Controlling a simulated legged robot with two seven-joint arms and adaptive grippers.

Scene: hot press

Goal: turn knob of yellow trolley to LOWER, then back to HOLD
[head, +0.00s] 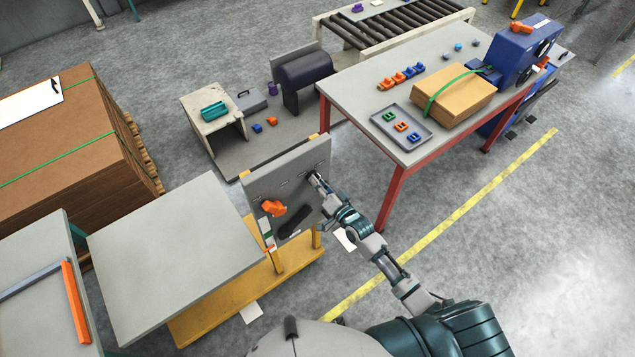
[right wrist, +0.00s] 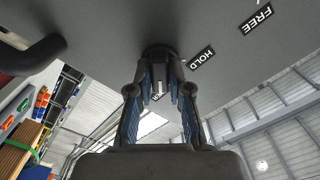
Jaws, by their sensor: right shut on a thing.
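The yellow trolley (head: 213,306) stands left of my right arm, with a grey upright panel (head: 262,183) at its end. My right gripper (head: 315,180) is at the panel's upper right part. In the right wrist view my right gripper (right wrist: 160,72) is shut on the dark knob (right wrist: 160,50), one finger on each side. The HOLD label (right wrist: 201,58) is right of the knob and the FREE label (right wrist: 256,19) is further right. A third label shows partly between the fingers, its word unreadable. The knob's pointing direction is hidden. My left gripper is out of view.
An orange part (head: 273,208) and a black handle (head: 294,221) are on the panel below the gripper. A red-legged workbench (head: 345,91) stands to the right. Stacked cardboard (head: 75,150) stands at the left. Floor is clear right of my arm.

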